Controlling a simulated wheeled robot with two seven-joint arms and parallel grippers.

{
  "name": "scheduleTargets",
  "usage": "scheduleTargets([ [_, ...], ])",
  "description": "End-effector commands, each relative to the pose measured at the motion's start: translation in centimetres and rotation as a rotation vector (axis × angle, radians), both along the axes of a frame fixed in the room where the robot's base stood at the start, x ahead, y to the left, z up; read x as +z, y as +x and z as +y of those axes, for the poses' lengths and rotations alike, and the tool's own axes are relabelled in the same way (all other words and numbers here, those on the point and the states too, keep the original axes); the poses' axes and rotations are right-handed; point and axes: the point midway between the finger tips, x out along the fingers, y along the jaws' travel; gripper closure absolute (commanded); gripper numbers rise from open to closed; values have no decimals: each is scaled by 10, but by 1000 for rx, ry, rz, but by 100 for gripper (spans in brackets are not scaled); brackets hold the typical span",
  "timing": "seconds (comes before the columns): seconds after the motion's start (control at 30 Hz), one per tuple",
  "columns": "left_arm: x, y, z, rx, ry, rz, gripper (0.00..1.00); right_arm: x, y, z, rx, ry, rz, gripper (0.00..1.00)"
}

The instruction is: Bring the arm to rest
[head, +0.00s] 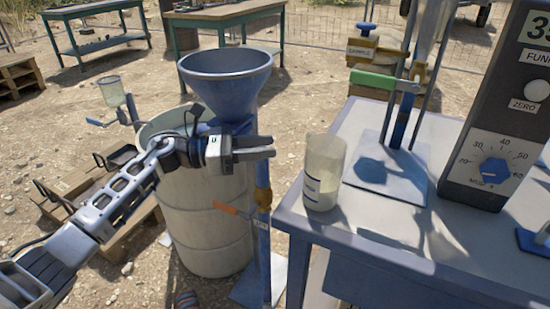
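My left arm (115,200) comes in from the lower left and reaches toward the middle of the head view. My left gripper (270,148) points right, in front of the blue funnel's lower part and the pale drum. Its fingers look closed together, with nothing seen between them. The tips are apart from the clear beaker (323,180), which stands upright on the table to the right and holds some cloudy liquid. My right gripper is not in view.
The blue funnel (226,80) stands by the pale drum (208,215). A blue post with an orange-handled valve (236,210) is below my gripper. The grey table (370,255) carries a clamp stand (390,95) and a dark dial instrument (492,120). Wooden pallets (75,195) lie at left.

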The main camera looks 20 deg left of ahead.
Motion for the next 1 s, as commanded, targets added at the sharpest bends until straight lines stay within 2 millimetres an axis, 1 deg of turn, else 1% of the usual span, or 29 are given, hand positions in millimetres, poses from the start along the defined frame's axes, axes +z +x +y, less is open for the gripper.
scheduleTargets([
  [0.03, -2, 0, 3, -2, 1, 0, 67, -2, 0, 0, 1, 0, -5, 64],
  [0.2, 0, -1, 7, -5, 0, 1, 67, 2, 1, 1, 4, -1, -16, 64],
  [0.6, 0, -1, 6, -5, -1, 1, 67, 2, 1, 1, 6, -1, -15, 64],
  [0.7, 1, 0, 3, 15, -38, 17, 67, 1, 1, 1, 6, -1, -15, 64],
  [0.77, 2, 1, -3, 51, -106, 50, 67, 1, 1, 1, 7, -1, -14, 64],
  [0.87, 5, 4, -12, 161, -318, 158, 67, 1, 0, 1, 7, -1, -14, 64],
  [0.93, 5, 5, -13, 266, -530, 280, 67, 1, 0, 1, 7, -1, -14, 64],
  [1.0, -1, 3, -8, 383, -766, 427, 67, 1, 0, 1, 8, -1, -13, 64],
])
